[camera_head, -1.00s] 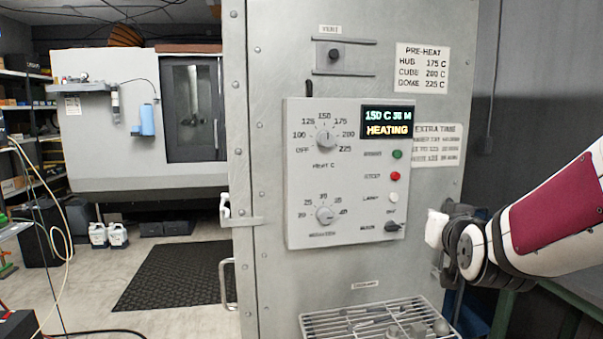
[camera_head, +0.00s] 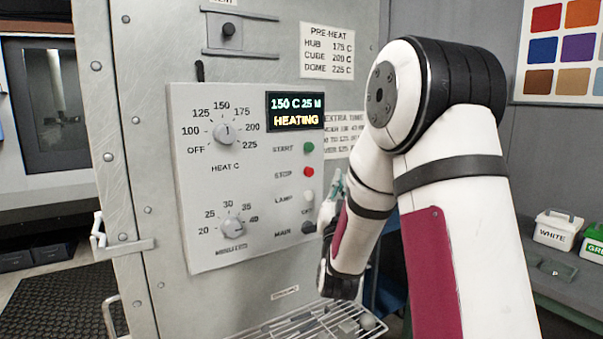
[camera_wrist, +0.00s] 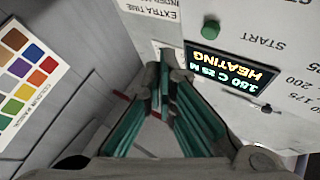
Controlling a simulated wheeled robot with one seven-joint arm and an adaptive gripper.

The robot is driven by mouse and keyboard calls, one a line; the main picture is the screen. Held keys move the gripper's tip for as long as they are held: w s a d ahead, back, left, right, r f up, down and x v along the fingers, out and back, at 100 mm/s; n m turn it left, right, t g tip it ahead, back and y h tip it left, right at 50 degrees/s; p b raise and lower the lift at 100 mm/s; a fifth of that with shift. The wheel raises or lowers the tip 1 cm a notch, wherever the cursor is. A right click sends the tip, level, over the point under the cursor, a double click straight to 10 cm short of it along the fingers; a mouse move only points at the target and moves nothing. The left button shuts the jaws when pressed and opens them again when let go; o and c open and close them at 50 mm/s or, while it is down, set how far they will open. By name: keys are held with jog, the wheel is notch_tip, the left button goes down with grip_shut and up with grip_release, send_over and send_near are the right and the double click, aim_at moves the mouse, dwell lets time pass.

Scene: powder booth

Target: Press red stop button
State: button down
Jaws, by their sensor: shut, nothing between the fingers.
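The red stop button (camera_head: 309,171) is on the grey control panel (camera_head: 205,150), below the green start button (camera_head: 309,147) and above the pale lamp button (camera_head: 309,195). My gripper (camera_head: 339,181) is just right of the red button in the head view, with its green fingers pointing up. A gap shows between it and the button there; depth is hard to judge. In the wrist view my gripper (camera_wrist: 164,78) is shut and empty. The green start button (camera_wrist: 210,28) shows there beside the lit display (camera_wrist: 232,70); I cannot make out the red button.
The temperature dial (camera_head: 224,132) and minutes dial (camera_head: 231,228) are on the panel's left. A dark main switch (camera_head: 308,227) sits below the lamp button. A wire rack (camera_head: 300,323) juts out underneath. A colour chart (camera_head: 560,50) hangs on the right wall.

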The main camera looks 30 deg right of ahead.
aim_at(314, 173)
dwell(0.3)
jog(key=w+b, duration=0.1)
jog(key=w, duration=0.3)
jog(key=w+b, duration=0.1)
jog(key=w, duration=0.3)
jog(key=shift+w+a+b, duration=0.2)
jog(key=shift+w+b, duration=0.15)
jog(key=shift+w, duration=0.2)
dwell(1.2)
jog(key=shift+w+b, duration=0.25)
jog(key=shift+b, duration=0.3)
jog(key=shift+w+b, duration=0.4)
jog(key=shift+w, duration=0.05)
dwell(0.5)
dwell(0.3)
jog(key=shift+s, duration=0.9)
jog(key=shift+s, duration=0.1)
